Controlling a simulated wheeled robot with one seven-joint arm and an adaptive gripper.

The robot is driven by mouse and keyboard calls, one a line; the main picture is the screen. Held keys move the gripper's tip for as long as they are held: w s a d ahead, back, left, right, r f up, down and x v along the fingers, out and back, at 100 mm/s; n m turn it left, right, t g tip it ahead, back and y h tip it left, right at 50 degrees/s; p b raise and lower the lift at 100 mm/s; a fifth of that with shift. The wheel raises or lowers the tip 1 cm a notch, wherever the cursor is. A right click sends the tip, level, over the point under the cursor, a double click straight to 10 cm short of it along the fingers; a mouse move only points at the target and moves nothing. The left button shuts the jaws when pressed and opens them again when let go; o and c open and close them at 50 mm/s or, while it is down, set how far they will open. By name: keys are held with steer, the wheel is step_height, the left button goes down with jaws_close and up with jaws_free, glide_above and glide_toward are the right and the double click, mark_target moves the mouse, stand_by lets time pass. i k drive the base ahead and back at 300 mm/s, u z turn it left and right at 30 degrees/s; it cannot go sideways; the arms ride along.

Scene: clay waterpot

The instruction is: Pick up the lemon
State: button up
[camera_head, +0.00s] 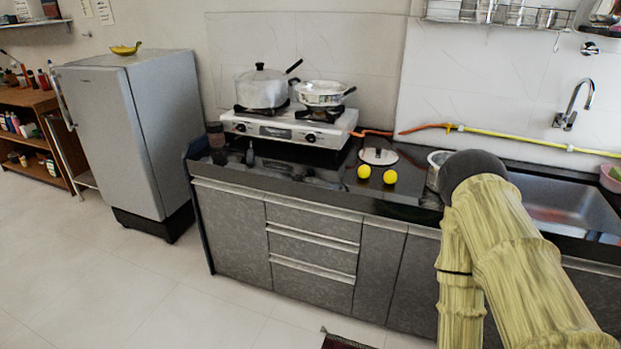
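Two small round yellow lemons sit side by side on the dark countertop, near its front edge. One is the left lemon (364,171) and the other is the right lemon (390,177), with a small gap between them. Nothing touches them from above. My arm comes in from the lower right, to the right of the lemons and apart from them. My gripper is not visible, so its opening cannot be seen.
A pot lid (378,156) lies just behind the lemons. A stove (285,128) with a lidded pot (262,88) and a pan (320,92) stands behind left. A metal pot (434,170) and the sink (565,205) are to the right. A fridge (150,130) stands left; the floor before the counter is mostly clear.

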mark_target(364, 172)
steer(key=z, duration=1)
steer(key=k, duration=0.1)
steer(key=u, duration=2.45)
steer(key=i, duration=0.9)
steer(key=z, duration=0.3)
steer(key=i, duration=0.75)
steer(key=z, duration=0.7)
